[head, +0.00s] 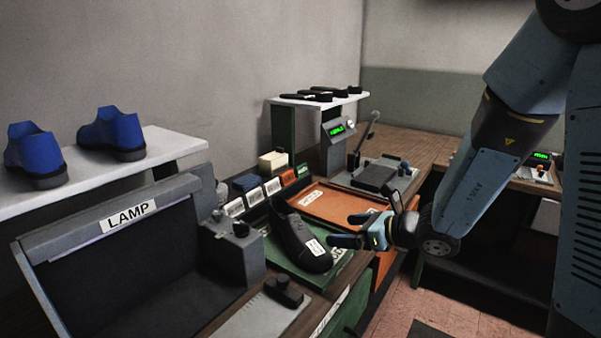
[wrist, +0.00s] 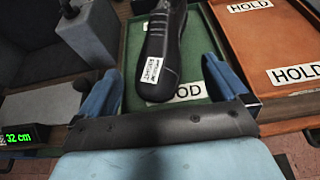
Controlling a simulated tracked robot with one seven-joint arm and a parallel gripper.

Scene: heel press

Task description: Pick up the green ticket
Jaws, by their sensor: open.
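A small green item (head: 301,171), which may be the green ticket, stands at the right end of a row of small labelled cards or holders behind the trays. It is too small for me to read, and I see no green ticket in the wrist view. My gripper (head: 351,230) is open and empty, in front of and well apart from that row. In the wrist view its fingers (wrist: 160,68) spread either side of a black shoe (wrist: 164,50) lying beyond them. The head view shows the shoe (head: 298,240) left of my fingers.
The shoe, with a white label, lies on a green tray (wrist: 200,52). An orange HOLD tray (head: 335,204) is beside it. White barcode cards (head: 254,196) and an orange one (head: 288,178) stand in the row. A lamp box (head: 130,250) is left; a lever machine (head: 375,175) stands behind.

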